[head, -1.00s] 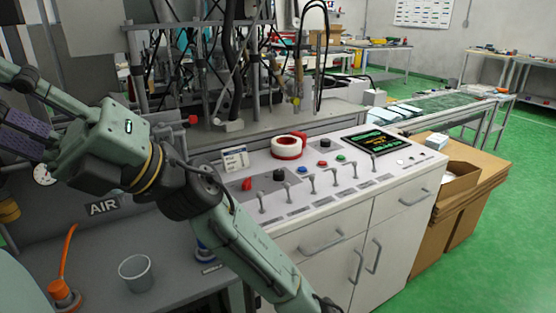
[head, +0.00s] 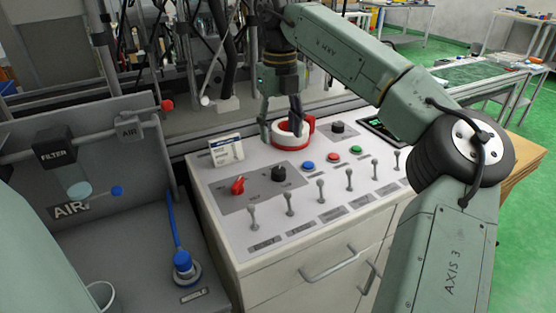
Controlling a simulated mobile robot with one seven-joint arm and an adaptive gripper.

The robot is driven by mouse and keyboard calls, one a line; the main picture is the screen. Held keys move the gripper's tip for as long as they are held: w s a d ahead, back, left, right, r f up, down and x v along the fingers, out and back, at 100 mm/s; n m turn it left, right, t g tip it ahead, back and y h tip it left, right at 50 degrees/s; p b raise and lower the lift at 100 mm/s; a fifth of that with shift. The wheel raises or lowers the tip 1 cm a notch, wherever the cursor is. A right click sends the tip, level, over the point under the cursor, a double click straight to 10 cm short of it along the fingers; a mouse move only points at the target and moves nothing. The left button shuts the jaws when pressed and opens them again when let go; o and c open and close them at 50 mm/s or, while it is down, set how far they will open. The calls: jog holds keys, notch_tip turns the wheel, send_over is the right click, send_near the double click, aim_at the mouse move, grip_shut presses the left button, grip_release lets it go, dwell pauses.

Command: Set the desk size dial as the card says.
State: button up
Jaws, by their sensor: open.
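The control desk (head: 225,215) has a red knob (head: 238,185) and a black knob (head: 278,174) on a grey plate, and another black knob (head: 337,128) farther back. Their labels are too small to read, so I cannot tell which is the size dial. A white card (head: 226,150) stands at the desk's back left; its text is unreadable. My gripper (head: 281,132) is open and points down at the red-and-white ring-shaped roll (head: 291,141). One finger is at its left side, the other over its middle. I cannot tell whether they touch it.
Several upright toggle levers (head: 320,190) line the desk's front, behind them blue (head: 308,166), red (head: 333,157) and green (head: 356,149) buttons. My arm partly hides the screen (head: 378,127). Pipes and cables crowd the back. A blue hose fitting (head: 183,263) stands left.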

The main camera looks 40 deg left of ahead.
aim_at(279, 170)
notch_tip(279, 170, down, 10)
jog(key=shift+s+f, duration=0.15)
jog(key=shift+f, duration=0.05)
dwell(0.3)
jog(key=c, duration=1.2)
